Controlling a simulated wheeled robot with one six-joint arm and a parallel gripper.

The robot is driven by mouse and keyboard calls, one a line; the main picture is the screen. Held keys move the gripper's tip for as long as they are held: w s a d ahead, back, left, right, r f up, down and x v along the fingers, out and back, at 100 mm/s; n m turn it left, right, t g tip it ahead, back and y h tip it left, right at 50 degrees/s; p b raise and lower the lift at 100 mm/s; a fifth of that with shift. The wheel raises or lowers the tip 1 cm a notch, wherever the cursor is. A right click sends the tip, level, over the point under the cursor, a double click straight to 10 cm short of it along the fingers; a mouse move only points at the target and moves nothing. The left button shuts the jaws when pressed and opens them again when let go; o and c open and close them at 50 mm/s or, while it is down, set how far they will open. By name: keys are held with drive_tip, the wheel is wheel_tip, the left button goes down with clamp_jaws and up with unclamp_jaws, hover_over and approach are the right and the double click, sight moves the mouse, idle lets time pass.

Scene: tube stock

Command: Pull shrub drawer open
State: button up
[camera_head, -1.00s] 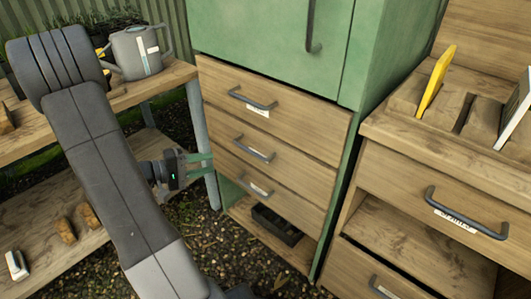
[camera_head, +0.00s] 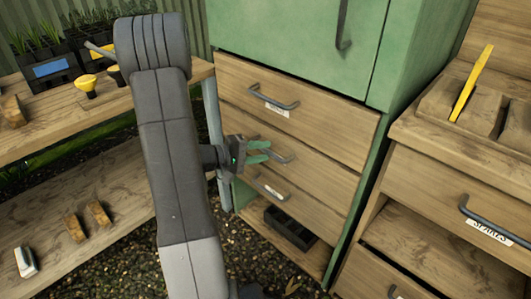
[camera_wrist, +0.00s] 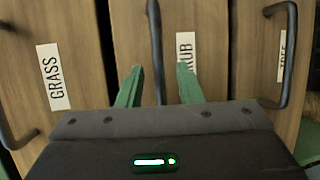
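The middle drawer (camera_head: 325,172) of the green cabinet is shut. Its label ends in "UB" in the wrist view (camera_wrist: 186,50), with the rest hidden behind a green finger. Its dark bar handle (camera_head: 285,157) is partly hidden by my gripper. My gripper (camera_head: 268,151) is open at this handle, with its two green fingers pointing at the drawer front. In the wrist view, the handle (camera_wrist: 155,45) runs between the fingertips, nearer the left one. I cannot tell whether the fingers touch it.
A "GRASS" drawer (camera_wrist: 35,30) and a "TREE" drawer (camera_wrist: 262,50) flank the middle one in the wrist view. A black tray (camera_head: 290,228) sits on the cabinet's bottom shelf. A wooden unit (camera_head: 455,190) stands at right. A potting bench (camera_head: 90,120) stands at left.

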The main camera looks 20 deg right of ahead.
drive_tip(key=shift+d+f, duration=0.2)
drive_tip(key=shift+d, duration=0.65)
clamp_jaws()
drive_tip(key=shift+a, duration=0.1)
